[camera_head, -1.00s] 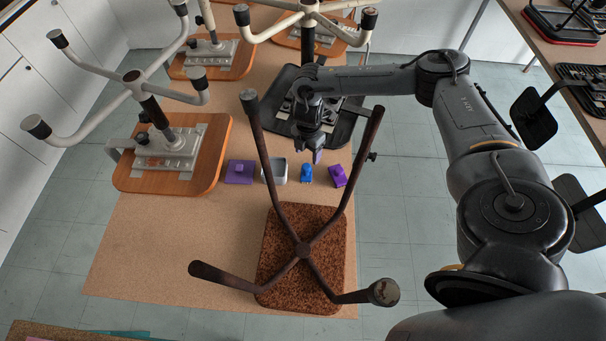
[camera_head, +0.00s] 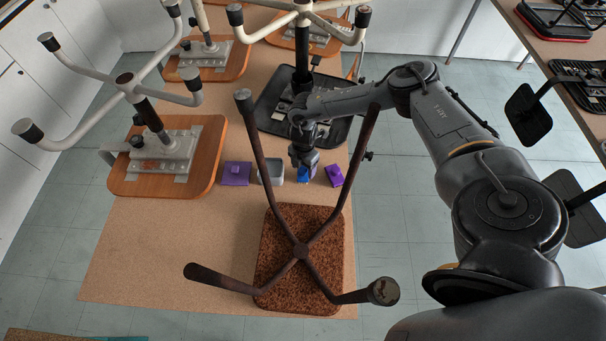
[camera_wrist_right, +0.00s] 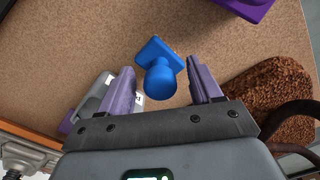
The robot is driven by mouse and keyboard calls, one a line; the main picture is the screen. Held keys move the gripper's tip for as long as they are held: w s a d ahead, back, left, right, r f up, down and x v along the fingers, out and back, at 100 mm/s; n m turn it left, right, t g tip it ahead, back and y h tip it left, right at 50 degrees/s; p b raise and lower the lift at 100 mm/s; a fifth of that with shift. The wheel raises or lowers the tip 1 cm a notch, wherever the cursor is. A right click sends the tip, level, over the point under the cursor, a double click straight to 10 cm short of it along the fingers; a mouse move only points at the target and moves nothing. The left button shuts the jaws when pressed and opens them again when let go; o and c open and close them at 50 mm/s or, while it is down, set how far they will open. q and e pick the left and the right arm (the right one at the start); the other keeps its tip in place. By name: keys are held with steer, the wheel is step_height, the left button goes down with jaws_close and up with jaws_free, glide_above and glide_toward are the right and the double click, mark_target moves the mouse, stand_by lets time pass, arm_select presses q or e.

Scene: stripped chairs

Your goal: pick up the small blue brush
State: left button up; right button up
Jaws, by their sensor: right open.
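The small blue brush (camera_wrist_right: 160,72) has a flat base and a round knob. It stands on the tan tabletop (camera_head: 150,255). In the head view the brush (camera_head: 304,178) is partly hidden under my right gripper (camera_head: 303,163). In the right wrist view my right gripper (camera_wrist_right: 165,85) is open, with purple-grey fingers on both sides of the brush's knob. My left gripper is in neither view.
A purple block (camera_head: 335,176) stands just right of the brush. A grey container (camera_head: 271,172) and another purple block (camera_head: 236,174) stand to its left. An upturned chair with a brown speckled seat (camera_head: 285,268) stands in front, its legs rising near my right arm.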

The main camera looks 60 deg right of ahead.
steer(key=c, duration=1.1)
steer(key=shift+c, duration=0.3)
steer(key=shift+r, duration=0.15)
steer(key=shift+r, duration=0.55)
steer(key=r, duration=0.1)
steer(key=s+r, duration=0.1)
steer(key=r, duration=0.1)
steer(key=shift+d+r, duration=0.15)
steer(key=shift+r, duration=0.05)
steer(key=s+d+r, duration=0.1)
steer(key=s+r, duration=0.5)
steer(key=s, duration=0.4)
steer(key=shift+s+d+r+p, duration=0.15)
steer(key=shift+s+d+p, duration=0.1)
steer(key=shift+d+p, duration=0.2)
